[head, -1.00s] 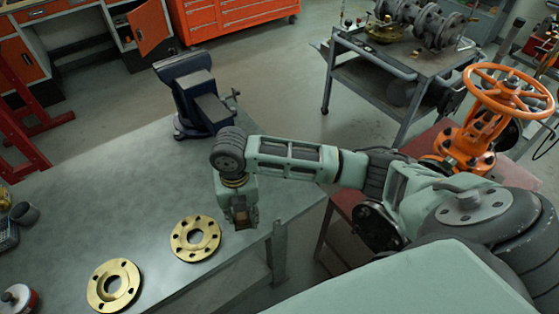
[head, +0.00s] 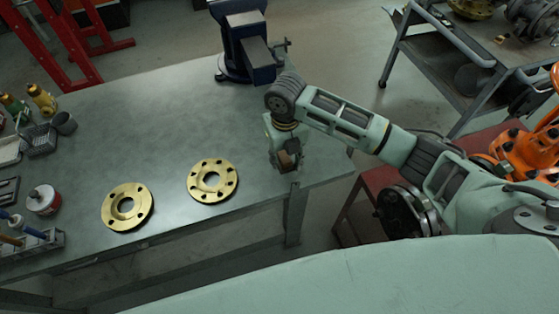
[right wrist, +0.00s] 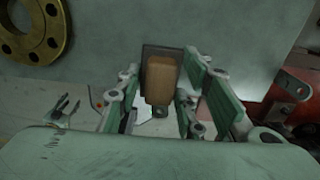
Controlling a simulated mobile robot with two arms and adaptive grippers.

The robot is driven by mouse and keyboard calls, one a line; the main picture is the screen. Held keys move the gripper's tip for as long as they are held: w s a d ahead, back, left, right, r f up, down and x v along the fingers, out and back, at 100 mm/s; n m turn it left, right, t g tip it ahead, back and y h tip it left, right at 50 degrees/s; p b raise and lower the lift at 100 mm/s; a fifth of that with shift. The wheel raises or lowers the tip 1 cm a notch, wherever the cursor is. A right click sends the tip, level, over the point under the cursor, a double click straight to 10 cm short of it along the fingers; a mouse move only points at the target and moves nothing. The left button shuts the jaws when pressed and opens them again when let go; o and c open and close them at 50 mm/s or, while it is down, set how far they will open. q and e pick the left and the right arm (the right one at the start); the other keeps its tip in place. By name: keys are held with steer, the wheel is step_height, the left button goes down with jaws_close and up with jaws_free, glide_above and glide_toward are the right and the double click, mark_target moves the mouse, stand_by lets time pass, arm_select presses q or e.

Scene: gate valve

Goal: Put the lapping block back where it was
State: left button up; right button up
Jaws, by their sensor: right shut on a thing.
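The lapping block (right wrist: 161,78) is a brown block on a dark plate, seen between the fingers in the right wrist view. My right gripper (right wrist: 158,100) is shut on it. In the head view my right gripper (head: 287,160) points down over the right end of the grey workbench (head: 160,110), near its front edge. Only a small brown patch of the block (head: 289,159) shows there. I cannot tell whether the block touches the bench. My left gripper is not seen in the head view.
Two brass flanges (head: 127,206) (head: 213,181) lie left of my right gripper. A blue vise (head: 245,45) stands behind it. A red-and-white tin (head: 43,200), a wire basket (head: 38,140) and bottles (head: 42,98) are at the left. The bench middle is clear.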

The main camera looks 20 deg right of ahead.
mark_target(279, 163)
steer(key=shift+w+a+f, duration=0.25)
steer(key=shift+w+f, duration=0.05)
steer(key=shift+w, duration=0.15)
steer(key=shift+w+a+f, duration=0.25)
steer(key=shift+w+f, duration=0.05)
steer(key=shift+w, duration=0.15)
step_height(279, 163, down, 3)
steer(key=shift+f+p, duration=0.1)
steer(key=shift+p, duration=0.55)
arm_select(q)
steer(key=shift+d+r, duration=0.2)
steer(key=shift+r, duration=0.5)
arm_select(e)
steer(key=shift+f, duration=0.4)
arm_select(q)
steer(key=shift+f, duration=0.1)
arm_select(e)
steer(key=shift+f, duration=0.1)
steer(key=o, duration=1.2)
steer(key=shift+r, duration=0.25)
arm_select(q)
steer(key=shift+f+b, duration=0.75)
steer(key=shift+b, duration=0.1)
arm_select(e)
step_height(279, 163, up, 12)
steer(key=shift+f, duration=0.15)
